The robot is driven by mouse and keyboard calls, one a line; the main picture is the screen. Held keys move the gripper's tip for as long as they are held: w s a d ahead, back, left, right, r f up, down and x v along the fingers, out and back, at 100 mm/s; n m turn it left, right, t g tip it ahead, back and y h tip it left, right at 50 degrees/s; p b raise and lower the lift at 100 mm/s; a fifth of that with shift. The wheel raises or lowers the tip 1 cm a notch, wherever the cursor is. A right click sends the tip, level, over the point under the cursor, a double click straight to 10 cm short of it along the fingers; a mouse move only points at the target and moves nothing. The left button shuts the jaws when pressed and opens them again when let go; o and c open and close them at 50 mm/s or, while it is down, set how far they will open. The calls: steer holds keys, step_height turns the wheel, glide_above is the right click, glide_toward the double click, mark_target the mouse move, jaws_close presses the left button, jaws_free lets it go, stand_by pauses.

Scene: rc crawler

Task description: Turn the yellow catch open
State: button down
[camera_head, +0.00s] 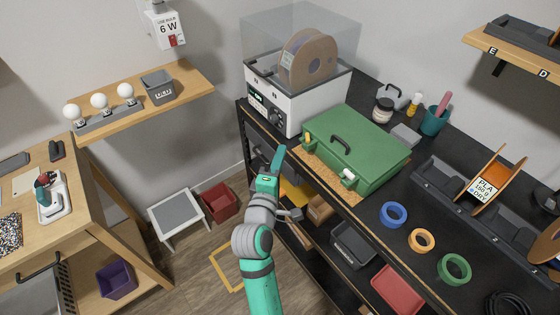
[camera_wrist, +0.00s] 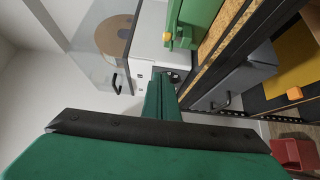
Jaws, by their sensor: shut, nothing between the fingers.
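The green case (camera_head: 365,142) lies closed on the dark bench, with a dark handle on its lid. The yellow catch (camera_head: 307,139) is at the left end of its front side; a white catch (camera_head: 348,176) is at the right end. In the wrist view, part of the green case (camera_wrist: 190,18) shows at the top, with the yellow catch (camera_wrist: 167,37) at its edge. I cannot tell how far the catch is turned. My gripper (camera_head: 281,152) is shut and empty, in front of the bench, left of the catch and apart from it. Its fingers also show in the wrist view (camera_wrist: 161,84).
A white printer (camera_head: 283,104) with a clear cover and filament spool stands left of the case. Blue (camera_head: 393,214), orange (camera_head: 421,240) and green (camera_head: 454,268) rings lie to the right. Shelves with bins sit under the bench. A white stool (camera_head: 180,218) and red bin (camera_head: 219,201) stand on the floor.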

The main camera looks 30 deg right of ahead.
mark_target(307, 140)
steer(key=w+d, duration=0.1)
steer(key=d, duration=0.6)
steer(key=shift+w+d, duration=0.2)
steer(key=shift+w, duration=0.1)
